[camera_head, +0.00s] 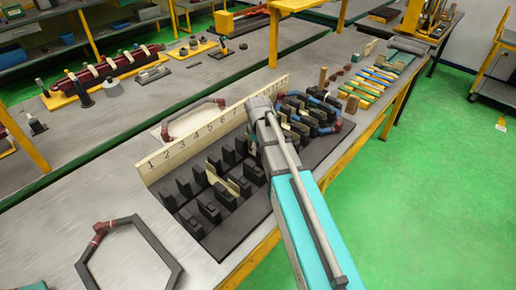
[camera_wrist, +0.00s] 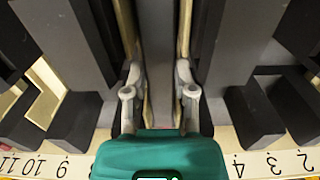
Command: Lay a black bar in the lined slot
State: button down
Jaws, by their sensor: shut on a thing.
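My gripper (camera_wrist: 158,92) is shut on a long dark grey-black bar (camera_wrist: 158,45) that runs up the middle of the wrist view. Thin cream edges of a slot liner (camera_wrist: 183,35) show beside the bar; how deep the bar sits between them I cannot tell. In the head view my gripper (camera_head: 262,112) is over the middle of the black slotted block (camera_head: 218,238), close to the numbered board, and my arm hides the slots under it. Cream liners (camera_head: 240,186) show in some slots left of my arm.
The cream numbered board (camera_head: 165,157) stands along the block's back edge; dark teeth rise on both sides. Coils (camera_head: 310,110) fill slots at the right. A loose hexagonal coil (camera_head: 165,250) lies at the front left, another (camera_head: 190,118) behind the board. Coloured strips (camera_head: 375,78) lie further right.

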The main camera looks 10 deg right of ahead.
jog(key=shift+f, duration=0.15)
dwell(0.5)
jog(key=shift+c, duration=1.8)
grip_release()
jog(key=shift+r+p, duration=0.7)
jog(key=shift+r, duration=0.2)
notch_tip(320, 180, up, 7)
jog(key=p, duration=0.7)
jog(key=shift+r, duration=0.2)
jog(key=shift+f, duration=0.25)
notch_tip(320, 180, down, 9)
jog(key=b, duration=0.8)
jog(key=shift+r+b, duration=0.15)
jog(key=shift+b, duration=0.2)
